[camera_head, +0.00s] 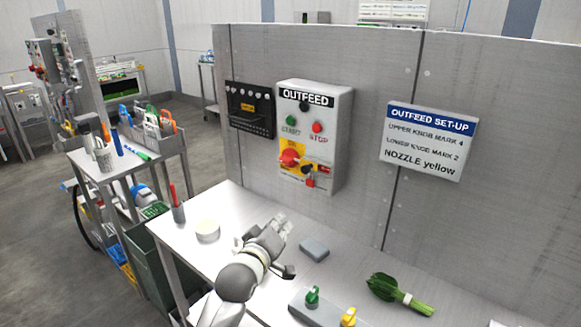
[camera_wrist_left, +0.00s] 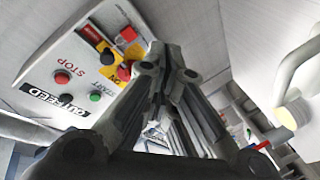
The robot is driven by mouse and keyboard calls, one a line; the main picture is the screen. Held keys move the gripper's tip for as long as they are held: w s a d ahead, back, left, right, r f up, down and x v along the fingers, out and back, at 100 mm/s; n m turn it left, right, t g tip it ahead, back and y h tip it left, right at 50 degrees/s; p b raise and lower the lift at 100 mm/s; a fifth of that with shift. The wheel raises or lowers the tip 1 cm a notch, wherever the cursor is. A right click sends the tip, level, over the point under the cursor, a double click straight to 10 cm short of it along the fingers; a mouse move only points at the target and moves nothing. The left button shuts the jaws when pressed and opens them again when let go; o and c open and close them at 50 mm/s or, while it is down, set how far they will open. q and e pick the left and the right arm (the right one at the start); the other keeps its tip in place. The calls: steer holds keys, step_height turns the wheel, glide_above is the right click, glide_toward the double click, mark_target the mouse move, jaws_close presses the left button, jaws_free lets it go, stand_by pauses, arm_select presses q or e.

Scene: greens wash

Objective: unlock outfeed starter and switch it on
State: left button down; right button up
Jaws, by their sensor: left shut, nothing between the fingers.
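The outfeed starter (camera_head: 341,125) is a light grey box on the grey wall panel, with a green start button (camera_head: 291,120) and a red stop button (camera_head: 317,127). Below them, a red rotary switch (camera_head: 290,158) sits on a yellow plate. The left wrist view shows the starter (camera_wrist_left: 40,80) upside down, left of the shut fingers, which partly cover the yellow plate. My right gripper is out of view.
A black panel (camera_head: 250,110) and a set-up sign (camera_head: 429,142) flank the starter.

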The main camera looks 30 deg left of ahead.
mark_target(287, 163)
arm_select(q)
steer(key=w+a+r+n+t+y, duration=0.3)
steer(key=a+r+n, duration=0.25)
steer(key=r, duration=0.45)
steer(key=shift+m, duration=0.35)
steer(key=w+p, duration=0.1)
steer(key=w, duration=0.2)
steer(key=w+p, duration=0.1)
steer(key=w, duration=0.2)
steer(key=w+a+p, duration=0.1)
steer(key=w+p, duration=0.1)
steer(key=w, duration=0.1)
steer(key=shift+w+f, duration=0.15)
steer(key=shift+w, duration=0.15)
steer(key=shift+d+f, duration=0.3)
steer(key=shift+d, duration=0.35)
